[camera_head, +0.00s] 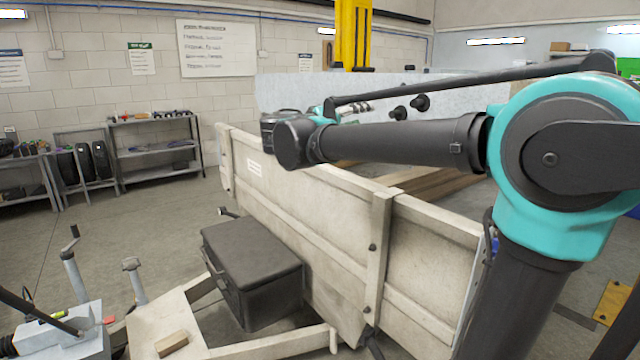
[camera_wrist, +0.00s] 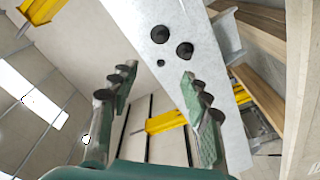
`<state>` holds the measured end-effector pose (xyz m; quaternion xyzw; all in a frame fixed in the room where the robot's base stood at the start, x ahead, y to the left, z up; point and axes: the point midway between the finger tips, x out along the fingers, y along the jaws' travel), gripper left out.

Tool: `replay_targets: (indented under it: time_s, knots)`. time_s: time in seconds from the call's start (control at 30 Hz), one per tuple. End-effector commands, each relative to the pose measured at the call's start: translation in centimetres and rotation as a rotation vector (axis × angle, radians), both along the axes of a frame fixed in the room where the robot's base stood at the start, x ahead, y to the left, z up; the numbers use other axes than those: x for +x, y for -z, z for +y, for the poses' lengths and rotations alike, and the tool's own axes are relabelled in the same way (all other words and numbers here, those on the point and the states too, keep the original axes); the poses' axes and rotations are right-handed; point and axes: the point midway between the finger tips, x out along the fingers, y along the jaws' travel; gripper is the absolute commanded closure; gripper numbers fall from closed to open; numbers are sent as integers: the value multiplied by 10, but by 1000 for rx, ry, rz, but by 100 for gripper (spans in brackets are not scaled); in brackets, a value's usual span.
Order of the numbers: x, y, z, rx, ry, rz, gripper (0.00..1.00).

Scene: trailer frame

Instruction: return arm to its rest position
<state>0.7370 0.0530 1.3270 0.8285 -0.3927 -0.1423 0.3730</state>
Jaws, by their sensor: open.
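My arm reaches from the right across the upper middle of the head view, over the wooden trailer side. My gripper (camera_head: 358,107) is partly hidden behind my own dark wrist link, above the trailer bed. In the wrist view, my gripper (camera_wrist: 158,74) has its two ridged fingers spread apart. Nothing is held between them. Beyond the fingers is a grey metal panel (camera_wrist: 192,85) with round black knobs (camera_wrist: 185,50); the gap to it is hard to judge.
The wooden trailer side (camera_head: 330,232) runs below my arm. A black box (camera_head: 252,270) sits on the trailer's front frame. Shelves (camera_head: 155,150) stand by the back wall. A yellow post (camera_head: 353,35) rises behind the trailer. Open floor lies at the left.

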Motion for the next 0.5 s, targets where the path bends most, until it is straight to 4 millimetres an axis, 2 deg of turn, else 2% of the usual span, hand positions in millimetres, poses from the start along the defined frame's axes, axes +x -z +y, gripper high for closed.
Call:
replay_targets:
  time_s: [0.27,0.37,0.5]
  knots:
    - [-4,40,-27,50,25,93,52]
    - [-7,62,-40,80,35,141,52]
    - [-15,100,-62,133,49,225,52]
